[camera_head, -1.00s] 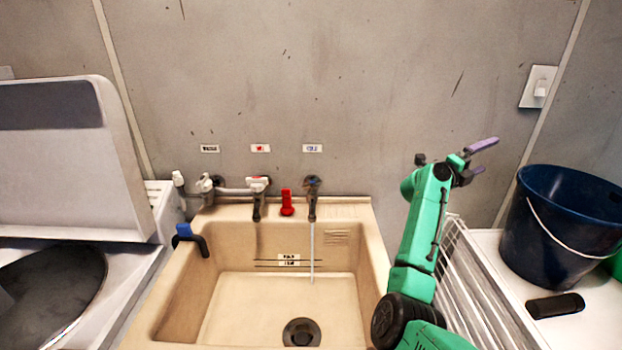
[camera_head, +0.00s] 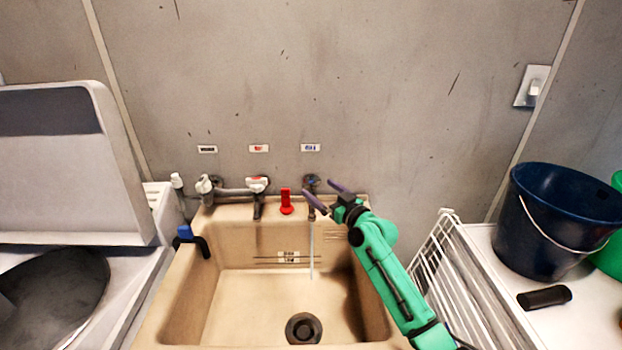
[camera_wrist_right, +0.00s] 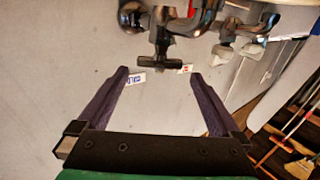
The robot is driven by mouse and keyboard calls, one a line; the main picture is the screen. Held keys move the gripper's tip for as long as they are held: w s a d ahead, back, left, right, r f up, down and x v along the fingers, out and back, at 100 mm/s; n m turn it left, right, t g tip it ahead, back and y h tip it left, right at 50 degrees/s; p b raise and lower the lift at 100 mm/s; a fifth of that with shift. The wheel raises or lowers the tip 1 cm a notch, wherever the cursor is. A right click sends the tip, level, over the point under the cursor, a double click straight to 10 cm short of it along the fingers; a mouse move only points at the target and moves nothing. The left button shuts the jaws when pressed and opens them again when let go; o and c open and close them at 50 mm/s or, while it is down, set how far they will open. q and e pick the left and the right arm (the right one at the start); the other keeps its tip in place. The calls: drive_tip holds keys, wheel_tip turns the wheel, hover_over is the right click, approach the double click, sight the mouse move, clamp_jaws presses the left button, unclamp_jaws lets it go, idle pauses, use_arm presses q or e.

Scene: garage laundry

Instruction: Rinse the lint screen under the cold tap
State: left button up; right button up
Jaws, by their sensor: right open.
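The cold tap (camera_head: 312,184) is the dark tap under the blue label (camera_head: 310,148) on the back wall. A thin stream of water (camera_head: 311,250) runs from it into the beige sink (camera_head: 180,290). My right gripper (camera_head: 319,188) is open, its purple fingers close to the tap's upper part. In the right wrist view, the open gripper (camera_wrist_right: 158,84) has a dark T-shaped tap handle (camera_wrist_right: 160,63) just beyond its fingertips, with nothing held between them. I cannot tell whether a finger touches the tap. I see no lint screen in either view. My left gripper is out of view.
A red-handled tap piece (camera_head: 286,203) and a white-handled tap (camera_head: 257,188) stand left of the cold tap. A white wire rack (camera_head: 445,265) is right of the sink. A blue bucket (camera_head: 560,215) and a black object (camera_head: 545,297) rest on the right counter.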

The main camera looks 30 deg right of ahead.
sight(311, 182)
drive_tip(key=w, duration=0.5)
drive_tip(key=shift+w+a, duration=0.15)
drive_tip(key=shift+a, duration=0.2)
drive_tip(key=c, duration=1.2)
drive_tip(key=shift+o, duration=0.2)
drive_tip(key=m+h+p, duration=0.1)
drive_tip(key=h+p, duration=0.1)
drive_tip(key=p, duration=0.2)
drive_tip(key=shift+r, duration=0.4)
drive_tip(key=shift+f+p, duration=0.2)
drive_tip(key=shift+p, duration=0.1)
drive_tip(key=shift+f, duration=0.15)
drive_tip(key=o, duration=1.2)
drive_tip(key=shift+c, duration=0.2)
